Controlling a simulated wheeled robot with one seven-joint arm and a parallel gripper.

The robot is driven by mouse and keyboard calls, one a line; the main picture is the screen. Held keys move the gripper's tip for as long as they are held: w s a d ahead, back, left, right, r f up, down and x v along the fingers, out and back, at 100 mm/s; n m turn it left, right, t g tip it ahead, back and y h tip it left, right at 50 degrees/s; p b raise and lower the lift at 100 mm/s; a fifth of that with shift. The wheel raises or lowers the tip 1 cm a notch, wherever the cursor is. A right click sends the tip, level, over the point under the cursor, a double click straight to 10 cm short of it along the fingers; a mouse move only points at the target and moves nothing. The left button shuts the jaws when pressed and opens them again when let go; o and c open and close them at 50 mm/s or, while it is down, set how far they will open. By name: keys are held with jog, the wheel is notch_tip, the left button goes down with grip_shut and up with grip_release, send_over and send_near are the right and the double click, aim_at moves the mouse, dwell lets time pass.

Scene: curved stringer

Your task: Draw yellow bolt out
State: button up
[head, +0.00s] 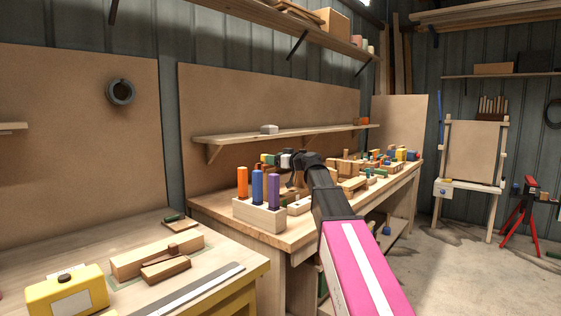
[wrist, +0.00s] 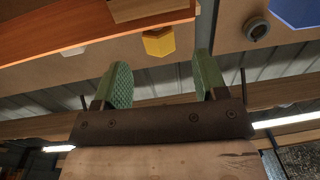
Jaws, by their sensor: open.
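The yellow bolt (wrist: 158,42) shows in the wrist view as a yellow six-sided end below a wooden edge, at the top middle. My gripper (wrist: 162,64) has its two green ribbed fingers spread apart, one on each side of the bolt's line. The bolt lies beyond the fingertips, and nothing is held between them. In the head view my gripper (head: 296,172) is over the long workbench, and I cannot make out the yellow bolt there.
An orange-brown wooden piece (wrist: 60,38) fills the wrist view's upper left; a blue six-sided part (wrist: 297,10) is upper right. In the head view, a block with coloured pegs (head: 259,217) stands left of my arm. Several wooden parts crowd the workbench (head: 300,232).

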aim_at(263, 156)
jog(key=x, duration=0.7)
jog(key=shift+d, duration=0.1)
jog(key=c, duration=1.1)
jog(key=shift+w+n+g+y, duration=0.1)
jog(key=shift+n+g+y, duration=0.85)
jog(key=shift+g, duration=0.35)
jog(key=shift+s+n+g+y, duration=0.25)
jog(key=shift+n+g+y, duration=0.2)
jog(key=shift+n+g, duration=0.4)
